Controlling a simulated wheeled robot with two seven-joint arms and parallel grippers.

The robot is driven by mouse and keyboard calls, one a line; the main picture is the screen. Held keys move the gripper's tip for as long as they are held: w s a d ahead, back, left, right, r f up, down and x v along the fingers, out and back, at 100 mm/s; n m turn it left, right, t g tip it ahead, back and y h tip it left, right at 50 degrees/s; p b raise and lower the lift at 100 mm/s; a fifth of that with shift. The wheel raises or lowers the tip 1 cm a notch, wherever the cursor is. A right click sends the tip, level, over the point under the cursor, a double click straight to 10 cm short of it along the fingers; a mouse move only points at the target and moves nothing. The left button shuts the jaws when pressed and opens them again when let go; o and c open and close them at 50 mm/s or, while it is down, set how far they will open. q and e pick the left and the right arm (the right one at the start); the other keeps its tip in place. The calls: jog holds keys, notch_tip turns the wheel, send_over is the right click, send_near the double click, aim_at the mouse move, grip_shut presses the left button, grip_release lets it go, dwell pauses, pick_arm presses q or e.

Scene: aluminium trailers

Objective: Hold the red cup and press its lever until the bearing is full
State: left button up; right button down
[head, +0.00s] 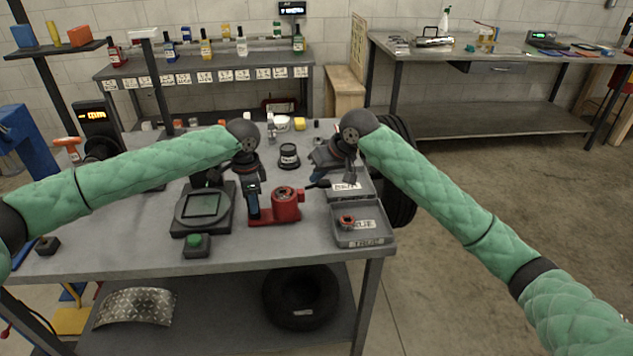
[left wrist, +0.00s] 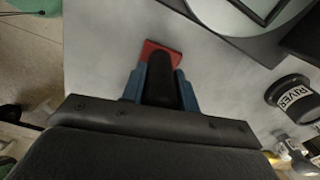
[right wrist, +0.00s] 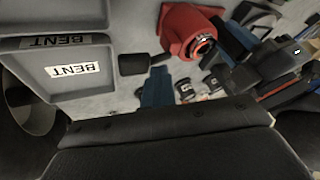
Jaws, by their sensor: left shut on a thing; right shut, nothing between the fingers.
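The red cup (head: 287,207) stands upright on its red base on the workbench. A ring shows in its mouth in the right wrist view (right wrist: 185,32); how full it is cannot be told. Its black lever (head: 318,184) sticks out to the right, and its knob (right wrist: 134,64) shows in the right wrist view. My left gripper (head: 253,208) is shut on the black upright part (left wrist: 160,80) at the left end of the cup's base. My right gripper (right wrist: 157,88) is shut and empty, close beside the lever; whether it touches is unclear.
Grey trays (head: 363,240) lie right of the cup, one holding a small red part (head: 347,222). A scale (head: 203,207) and a green button box (head: 196,245) are to the left. A dark pot (head: 289,157) stands behind.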

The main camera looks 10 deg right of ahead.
aim_at(310, 187)
jog(key=shift+d+f, duration=0.2)
jog(key=shift+f, duration=0.45)
dwell(0.8)
jog(key=shift+r, duration=0.15)
jog(key=shift+a+r, duration=0.25)
jog(key=shift+r, duration=0.4)
jog(key=shift+a+r, duration=0.2)
jog(key=shift+r, duration=0.45)
jog(key=shift+r, duration=0.15)
jog(key=shift+a+r, duration=0.25)
jog(key=shift+r, duration=0.5)
jog(key=shift+a+r, duration=0.2)
jog(key=shift+r, duration=0.6)
jog(key=shift+a+r, duration=0.25)
jog(key=shift+r, duration=0.5)
jog(key=shift+r, duration=0.1)
dwell(0.8)
jog(key=r, duration=0.1)
jog(key=a+r, duration=0.1)
jog(key=r, duration=0.1)
jog(key=shift+r, duration=0.2)
jog(key=shift+f, duration=0.15)
